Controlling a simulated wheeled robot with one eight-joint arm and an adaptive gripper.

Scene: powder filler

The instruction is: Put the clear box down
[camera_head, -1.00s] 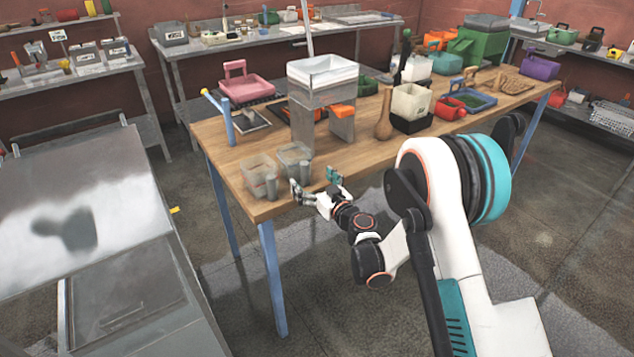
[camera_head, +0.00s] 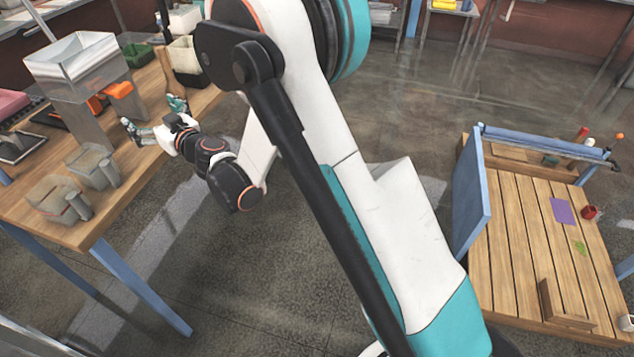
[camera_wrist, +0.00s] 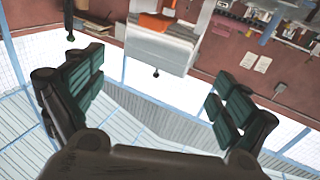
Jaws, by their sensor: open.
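Two clear boxes stand upright on the wooden table's (camera_head: 130,160) near corner in the head view. One clear box (camera_head: 52,195) is nearer the corner, and the other (camera_head: 90,163) is just behind it. Each has a grey upright piece at its right side. My gripper (camera_head: 154,116) is open and empty at the table's edge, to the right of the boxes and apart from them. In the wrist view my gripper (camera_wrist: 150,95) shows its two dark green finger pads wide apart with nothing between them.
A grey metal filler with a white-rimmed hopper (camera_head: 85,58) stands behind the boxes, with an orange-topped part (camera_head: 120,92) beside it. A low slatted wooden platform (camera_head: 530,250) with a blue panel (camera_head: 470,195) stands at the right. Open floor lies between.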

